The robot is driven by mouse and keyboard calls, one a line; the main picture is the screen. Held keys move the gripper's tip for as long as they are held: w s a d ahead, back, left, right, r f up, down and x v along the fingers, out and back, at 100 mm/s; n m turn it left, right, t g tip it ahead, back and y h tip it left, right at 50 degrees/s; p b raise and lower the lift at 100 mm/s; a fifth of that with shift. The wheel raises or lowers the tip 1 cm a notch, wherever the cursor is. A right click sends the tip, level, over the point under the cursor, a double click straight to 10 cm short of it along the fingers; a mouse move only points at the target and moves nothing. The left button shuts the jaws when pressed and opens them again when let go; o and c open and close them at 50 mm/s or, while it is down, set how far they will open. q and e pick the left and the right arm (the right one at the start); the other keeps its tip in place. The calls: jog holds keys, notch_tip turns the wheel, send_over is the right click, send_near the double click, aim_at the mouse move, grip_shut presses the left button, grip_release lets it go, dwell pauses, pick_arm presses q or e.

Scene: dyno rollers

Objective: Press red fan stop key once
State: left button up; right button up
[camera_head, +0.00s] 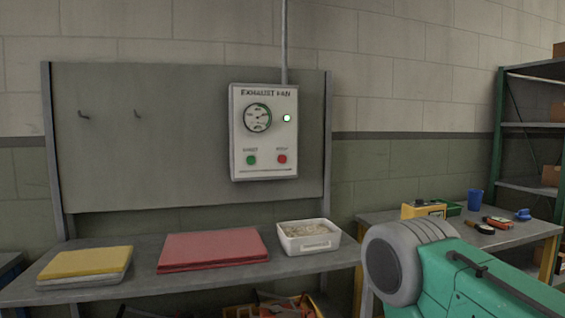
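The exhaust fan control box (263,132) is a pale panel mounted upright on a grey backboard above a bench. Its red stop key (282,159) is at the lower right and its green start key (251,160) is at the lower left. A round gauge (257,118) sits above the keys. A small lamp (287,118) to the right of the gauge glows green. Neither of my grippers is in view, and nothing touches or covers the panel.
The bench (208,249) below holds a yellow-topped stack (86,262), a red folded stack (212,251) and a white bin (309,237). A table with tools (400,214) and a shelf (528,125) stand at right.

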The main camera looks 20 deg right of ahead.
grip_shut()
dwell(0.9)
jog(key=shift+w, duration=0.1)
